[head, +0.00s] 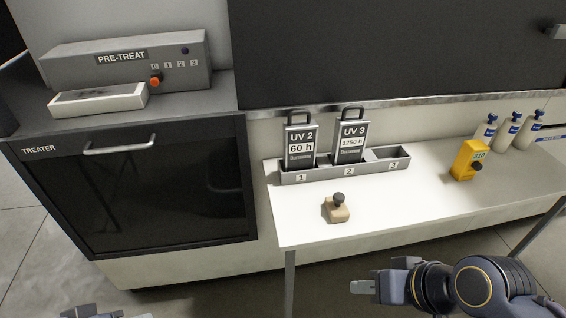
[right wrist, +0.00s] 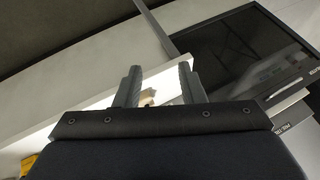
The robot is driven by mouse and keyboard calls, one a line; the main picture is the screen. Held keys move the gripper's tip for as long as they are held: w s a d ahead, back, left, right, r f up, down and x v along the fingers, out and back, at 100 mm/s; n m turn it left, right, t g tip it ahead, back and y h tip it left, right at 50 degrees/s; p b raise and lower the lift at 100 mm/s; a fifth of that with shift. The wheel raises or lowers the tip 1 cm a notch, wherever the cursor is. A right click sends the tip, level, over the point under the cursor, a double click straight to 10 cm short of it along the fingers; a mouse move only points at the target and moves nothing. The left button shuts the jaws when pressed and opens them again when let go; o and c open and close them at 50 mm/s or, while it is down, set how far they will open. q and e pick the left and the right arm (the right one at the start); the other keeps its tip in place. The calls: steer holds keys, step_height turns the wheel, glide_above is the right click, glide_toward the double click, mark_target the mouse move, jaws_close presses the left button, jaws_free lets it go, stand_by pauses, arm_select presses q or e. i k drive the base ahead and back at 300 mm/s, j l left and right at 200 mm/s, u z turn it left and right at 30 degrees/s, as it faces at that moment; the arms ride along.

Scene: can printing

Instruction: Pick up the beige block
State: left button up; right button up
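The beige block (head: 337,213) with a dark round knob on top stands on the white table (head: 300,226), near its front edge. It also shows small and partly hidden in the right wrist view (right wrist: 146,97), beyond the space between the fingers. My right gripper (head: 364,287) is in front of the table, to the right of and nearer than the block, not touching it. Its two fingers are apart with nothing between them, as the right wrist view shows (right wrist: 159,86). Only a bit of my left gripper (head: 100,314) shows at the bottom left edge; its fingers are mostly cut off.
A grey three-slot rack (head: 318,175) behind the block holds the UV 2 cartridge (head: 300,148) and UV 3 cartridge (head: 350,142); slot 3 is empty. A yellow device (head: 467,160) and white bottles (head: 508,131) stand at right. The dark treater (head: 150,185) is left. The table around the block is clear.

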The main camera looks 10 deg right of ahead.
mark_target(337, 210)
steer(key=i+j+z, duration=0.6)
steer(key=j, duration=0.2)
steer(key=i+j+z, duration=0.3)
steer(key=j, duration=0.25)
